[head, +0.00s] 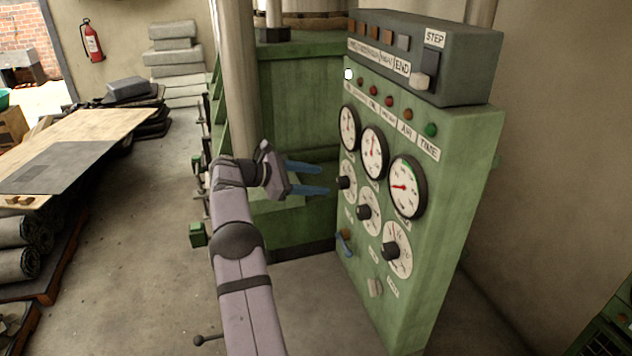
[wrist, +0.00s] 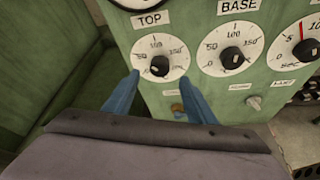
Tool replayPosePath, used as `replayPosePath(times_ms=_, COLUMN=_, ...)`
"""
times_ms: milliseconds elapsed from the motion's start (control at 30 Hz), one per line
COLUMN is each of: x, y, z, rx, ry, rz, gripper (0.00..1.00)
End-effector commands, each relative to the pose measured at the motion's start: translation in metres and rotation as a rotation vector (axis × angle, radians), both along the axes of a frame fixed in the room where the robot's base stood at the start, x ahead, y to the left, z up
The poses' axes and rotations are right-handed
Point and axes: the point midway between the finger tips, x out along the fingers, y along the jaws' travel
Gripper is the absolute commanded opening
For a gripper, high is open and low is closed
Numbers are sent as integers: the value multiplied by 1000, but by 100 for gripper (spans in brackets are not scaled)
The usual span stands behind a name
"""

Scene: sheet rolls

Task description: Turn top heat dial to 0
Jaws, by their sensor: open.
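The top heat dial (wrist: 160,66) is a white round scale with a black knob, under a "TOP" label on the green control panel. The scale shows 50, 100 and 150; I cannot tell the knob's exact setting.
The base dial (wrist: 232,61) and a timer dial (wrist: 306,52) sit to the right of the top dial. Round gauges (head: 373,152) are above the knobs. A blue-handled lever (head: 344,243) and a small switch (head: 375,287) are below. A green press frame (head: 295,110) stands behind my gripper.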

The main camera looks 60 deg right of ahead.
Motion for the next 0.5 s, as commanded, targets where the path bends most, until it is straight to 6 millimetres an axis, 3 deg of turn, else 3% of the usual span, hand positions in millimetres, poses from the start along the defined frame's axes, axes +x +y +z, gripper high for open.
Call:
replayPosePath(times_ms=367, x=0, y=0, z=-31, rx=-14, ry=-15, rz=0, gripper=51)
replayPosePath(times_ms=500, x=-4, y=4, z=-59, rx=-6, ry=2, rz=1, gripper=51)
